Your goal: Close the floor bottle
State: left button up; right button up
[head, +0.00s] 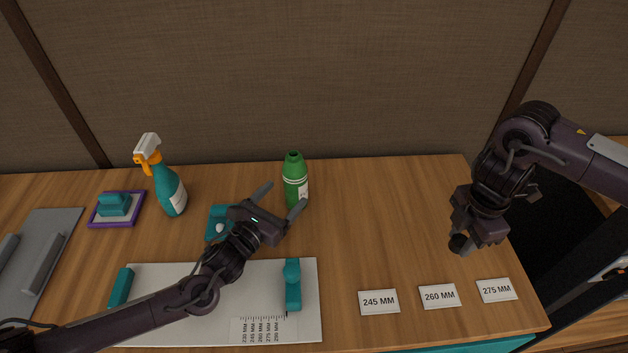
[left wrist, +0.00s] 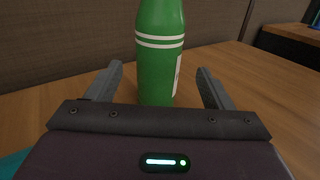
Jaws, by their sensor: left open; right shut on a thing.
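A green bottle (head: 294,182) with white bands and a white label stands upright on the table, near its back. Its neck shows no separate cap that I can make out. My left gripper (head: 283,196) is open just in front of the bottle. In the left wrist view the bottle (left wrist: 160,55) stands beyond and between the open fingers (left wrist: 160,85), and I see no contact. My right gripper (head: 460,243) is over the table's right side, shut on a small dark round thing (head: 459,243), which may be a cap; the fingers largely hide it.
A teal spray bottle (head: 170,190) and a teal block on a purple-edged tray (head: 101,219) stand at left. A white measuring board (head: 220,333) with teal stops lies in front. Labels such as 245 MM (head: 379,302) lie front right. The table right of the bottle is clear.

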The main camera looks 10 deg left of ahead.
aim_at(289, 189)
pick_arm(q)
jog(key=shift+w+d, duration=0.1)
jog(key=shift+w, duration=0.1)
jog(key=shift+p+x, duration=0.65)
jog(key=shift+x, duration=2)
jog(key=c, duration=1.2)
